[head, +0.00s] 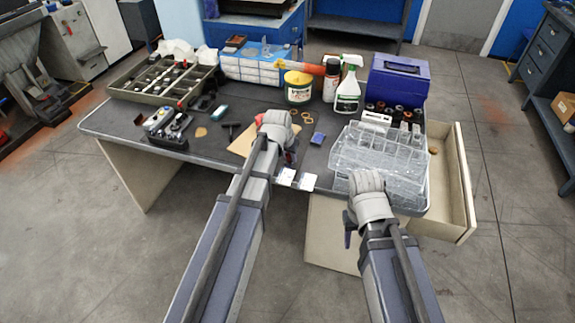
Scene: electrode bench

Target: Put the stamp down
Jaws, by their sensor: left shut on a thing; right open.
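My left gripper (289,154) is over the middle of the dark workbench (215,160), near its front edge. It is shut on the stamp, which is mostly hidden behind the wrist and fingers, so its outline and its height above the bench cannot be told. A small red part (259,118) shows beside the wrist; I cannot tell what it belongs to. A small blue block (318,138) lies just right of this gripper. A tan board (243,146) lies partly under the arm. My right gripper (350,228) is open at the bench's front right, its fingers partly hidden.
A clear compartment box (385,150) fills the front right. An open drawer (462,190) juts out at the right. A yellow tub (298,88), spray bottle (347,92) and blue case (399,78) stand behind. White cards (308,181) lie at the front edge. A divided tray (150,85) is back left.

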